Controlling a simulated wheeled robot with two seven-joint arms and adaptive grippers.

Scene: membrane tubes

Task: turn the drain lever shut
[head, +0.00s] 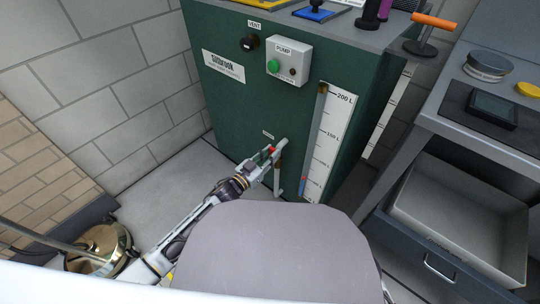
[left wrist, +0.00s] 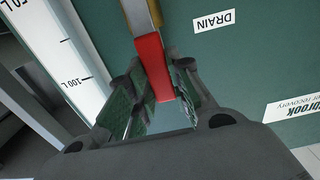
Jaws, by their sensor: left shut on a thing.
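The drain lever, with a red grip, is on the lower front of the green tank cabinet (head: 225,110). Its red grip (head: 267,150) shows small in the head view, left of the pale drain pipe (head: 281,150). In the left wrist view the red grip (left wrist: 152,65) runs down from a brass and grey valve part (left wrist: 138,15) to between my fingers. My left gripper (head: 266,157) is shut on the red grip; its fingers also show in the left wrist view (left wrist: 155,100). The "DRAIN" label (left wrist: 213,21) is beside the valve. My right gripper is not in view.
A level gauge (head: 330,135) marked in litres is right of the drain. A pump box (head: 289,61) and a black vent knob (head: 250,43) are higher up. A bench with an open drawer (head: 455,215) stands right. A brass vessel (head: 100,245) is at lower left.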

